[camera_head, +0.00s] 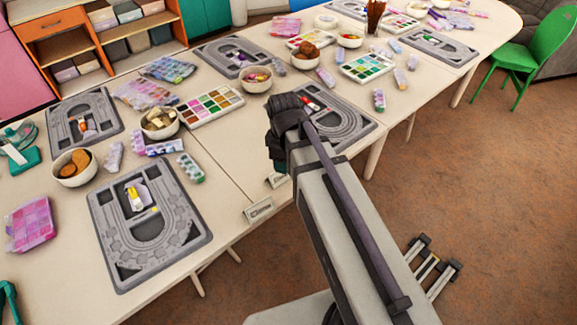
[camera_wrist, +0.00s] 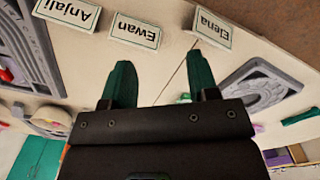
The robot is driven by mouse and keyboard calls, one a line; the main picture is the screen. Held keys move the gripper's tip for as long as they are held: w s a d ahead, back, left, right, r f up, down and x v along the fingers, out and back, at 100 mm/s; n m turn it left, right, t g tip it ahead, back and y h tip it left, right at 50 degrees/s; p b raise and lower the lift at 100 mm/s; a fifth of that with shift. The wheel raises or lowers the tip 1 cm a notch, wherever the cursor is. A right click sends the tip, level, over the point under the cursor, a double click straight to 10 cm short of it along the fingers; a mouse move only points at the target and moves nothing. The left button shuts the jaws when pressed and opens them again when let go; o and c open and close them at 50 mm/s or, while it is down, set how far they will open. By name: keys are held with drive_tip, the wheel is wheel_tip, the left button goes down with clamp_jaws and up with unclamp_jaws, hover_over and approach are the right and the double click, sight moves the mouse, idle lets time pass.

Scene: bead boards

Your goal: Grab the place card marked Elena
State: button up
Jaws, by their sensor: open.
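The Elena place card (camera_wrist: 212,28) is white with a dark green border, upside down at the top right of the wrist view. My gripper (camera_wrist: 161,75) is open and empty, its two green fingers apart. The right fingertip is just below the Elena card in the picture; I cannot tell if they touch. In the head view my gripper (camera_head: 278,163) hangs over the table's front edge, near two cards (camera_head: 259,210) too small to read.
Grey bead boards (camera_head: 202,238) lie along the table (camera_head: 225,175), one also right of the Elena card in the wrist view (camera_wrist: 287,88). Bowls (camera_head: 86,177), bead boxes and a paint-like tray (camera_head: 211,106) crowd the middle. A seam crosses the tabletop. Open floor (camera_head: 490,150) lies in front.

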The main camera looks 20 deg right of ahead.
drive_tip(key=s+m, duration=0.2)
drive_tip(key=m, duration=0.1)
drive_tip(key=s+m, duration=0.2)
drive_tip(key=m, duration=0.2)
drive_tip(key=s+m, duration=0.2)
drive_tip(key=m, duration=0.1)
drive_tip(key=shift+m, duration=0.4)
drive_tip(key=o, duration=0.6)
drive_tip(key=shift+w, duration=0.1)
drive_tip(key=shift+c, duration=0.2)
